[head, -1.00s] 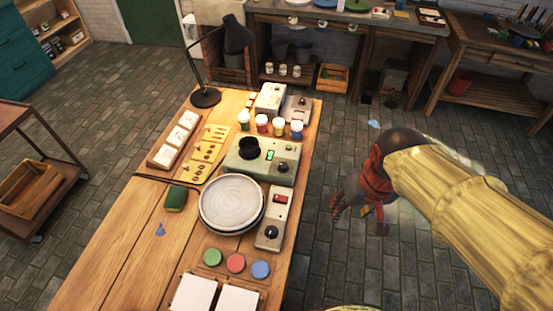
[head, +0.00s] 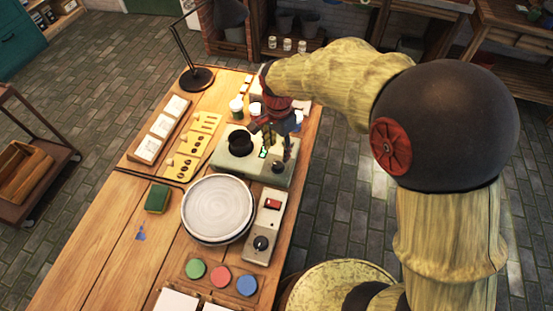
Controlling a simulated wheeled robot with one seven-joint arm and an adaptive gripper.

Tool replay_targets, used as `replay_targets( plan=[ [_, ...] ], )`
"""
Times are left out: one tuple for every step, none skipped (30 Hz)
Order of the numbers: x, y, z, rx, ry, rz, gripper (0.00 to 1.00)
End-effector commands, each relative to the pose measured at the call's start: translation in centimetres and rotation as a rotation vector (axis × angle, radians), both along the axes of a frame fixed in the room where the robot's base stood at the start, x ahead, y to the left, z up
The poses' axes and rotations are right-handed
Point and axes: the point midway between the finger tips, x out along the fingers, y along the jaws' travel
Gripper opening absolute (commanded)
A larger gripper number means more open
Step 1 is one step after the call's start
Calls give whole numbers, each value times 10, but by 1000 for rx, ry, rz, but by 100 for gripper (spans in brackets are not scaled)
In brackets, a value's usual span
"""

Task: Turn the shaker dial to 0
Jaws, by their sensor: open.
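The shaker appears to be the grey-green box (head: 225,167) with a black round cup (head: 240,143) on top and a small lit green display (head: 263,153). Its dark dial (head: 279,167) is at the right end of its top. The dial's pointer and markings are too small to read. My gripper (head: 277,152) is open and empty over the right part of the box, close to the dial. I cannot tell whether it touches the dial. My gripper partly covers the box and the paint jars behind it.
Paint jars (head: 236,106) stand behind the box. A round plate (head: 217,207) and a control box (head: 271,213) with a red switch and black knob are in front. A black lamp (head: 197,78), a green sponge (head: 157,198) and coloured discs (head: 220,276) are on the table.

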Motion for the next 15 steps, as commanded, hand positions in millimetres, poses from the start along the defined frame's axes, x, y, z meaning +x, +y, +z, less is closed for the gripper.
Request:
replay_targets(
  plan=[
    [0, 0, -2, -1, 1, -10, 45],
    [0, 0, -3, -1, 2, -13, 45],
    [-1, 0, -6, 0, 2, -13, 45],
    [-1, 0, -8, 0, 2, -13, 45],
    [-1, 0, -11, -1, 3, -13, 45],
    [-1, 0, -15, -1, 3, -12, 45],
    [-1, 0, -18, -1, 3, -12, 45],
    [-1, -1, -22, -1, 3, -12, 45],
    [-1, 0, -28, -1, 3, -11, 45],
    [-1, 0, -32, -1, 3, -11, 45],
    [-1, -1, -37, -2, 4, -11, 45],
    [-1, -1, -44, -2, 4, -11, 45],
    [-1, -1, -49, -2, 4, -11, 45],
    [-1, -1, -54, -1, 3, -11, 45],
    [-1, -1, -60, -1, 3, -10, 45]
  ],
)
